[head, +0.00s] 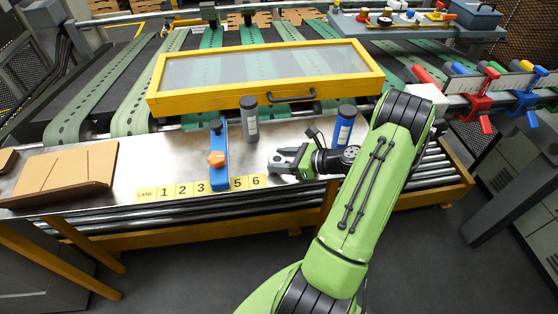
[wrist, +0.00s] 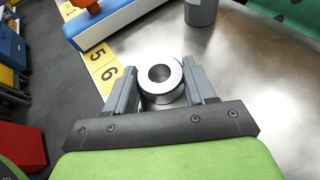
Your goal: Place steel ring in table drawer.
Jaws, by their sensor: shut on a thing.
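The steel ring (wrist: 160,89) is a short, shiny, thick-walled cylinder with a round hole, its open face up toward the wrist camera. My gripper (wrist: 158,84) is shut on it, with a grey finger on either side. In the head view my gripper (head: 283,163) is low over the front of the steel table (head: 310,132), right of the lane numbers. I cannot tell whether the ring touches the tabletop. I cannot make out a table drawer in either view.
A blue bar with an orange knob (head: 219,165) stands left of my gripper. A grey bottle (head: 249,120) and a blue bottle (head: 344,126) stand behind. A yellow-framed clear panel (head: 265,108) with a black handle spans the back. Cardboard (head: 68,172) lies at left.

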